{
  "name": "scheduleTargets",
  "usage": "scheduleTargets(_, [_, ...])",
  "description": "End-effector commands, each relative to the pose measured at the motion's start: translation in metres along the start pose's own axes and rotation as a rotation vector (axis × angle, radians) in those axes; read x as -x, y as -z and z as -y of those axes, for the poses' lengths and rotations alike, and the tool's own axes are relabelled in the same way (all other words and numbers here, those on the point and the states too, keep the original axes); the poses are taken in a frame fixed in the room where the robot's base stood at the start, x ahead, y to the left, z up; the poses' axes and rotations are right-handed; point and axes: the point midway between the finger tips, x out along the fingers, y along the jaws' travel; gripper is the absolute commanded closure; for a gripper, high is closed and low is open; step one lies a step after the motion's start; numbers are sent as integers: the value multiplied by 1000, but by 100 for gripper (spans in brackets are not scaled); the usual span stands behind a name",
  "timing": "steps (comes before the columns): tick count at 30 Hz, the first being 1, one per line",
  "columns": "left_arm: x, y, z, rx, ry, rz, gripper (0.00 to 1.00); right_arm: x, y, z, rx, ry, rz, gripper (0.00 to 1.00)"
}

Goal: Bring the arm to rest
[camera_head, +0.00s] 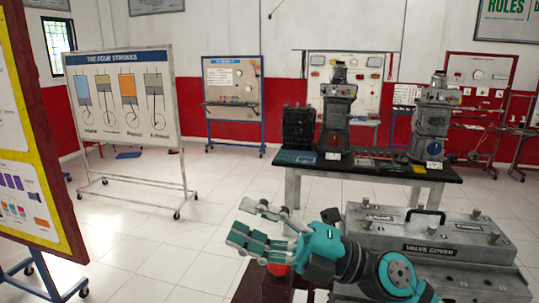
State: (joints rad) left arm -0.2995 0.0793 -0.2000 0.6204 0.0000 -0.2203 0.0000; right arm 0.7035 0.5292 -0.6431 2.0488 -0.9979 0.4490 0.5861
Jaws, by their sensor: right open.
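My right gripper (244,222) reaches in from the lower right on its teal and grey arm (335,255). Its fingers point to the left and are spread apart, with nothing seen between them. It hangs over the floor side of a dark red stand (262,290), just left of the grey valve cover unit (430,252). A small red part (278,269) shows under the gripper; whether they touch I cannot tell. My left gripper is not in view.
A black-topped table (385,170) with two engine models (337,115) (434,120) stands behind. A four-strokes board (122,100) on wheels stands at left, and a yellow-red framed board (30,150) is nearer. The white tiled floor (150,235) between is clear.

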Motion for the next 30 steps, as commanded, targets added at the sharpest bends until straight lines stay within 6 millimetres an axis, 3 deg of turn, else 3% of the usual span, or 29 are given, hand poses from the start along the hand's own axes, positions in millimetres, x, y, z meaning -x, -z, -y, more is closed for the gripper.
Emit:
scheduleTargets(2, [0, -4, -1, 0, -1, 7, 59, 13, -15, -8, -108, -154, 137, 59])
scheduleTargets(5, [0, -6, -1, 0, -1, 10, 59, 52, -50, -9, -280, -352, 405, 59])
scheduleTargets(9, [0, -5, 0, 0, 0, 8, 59, 136, -91, 36, -535, -503, 847, 59])
scheduleTargets(13, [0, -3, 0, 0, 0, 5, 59, 211, -93, 102, -748, -513, 1203, 59])
scheduleTargets(17, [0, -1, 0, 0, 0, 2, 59, 276, -63, 171, -949, -441, 1517, 59])
scheduleTargets(21, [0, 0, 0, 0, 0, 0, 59, 330, -6, 234, -1149, -305, 1794, 59])
scheduleTargets(24, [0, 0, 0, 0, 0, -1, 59, 352, 34, 262, -1259, -206, 1927, 59])
scheduleTargets(30, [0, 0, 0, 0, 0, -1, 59, 380, 104, 294, -1428, -24, 2102, 59])
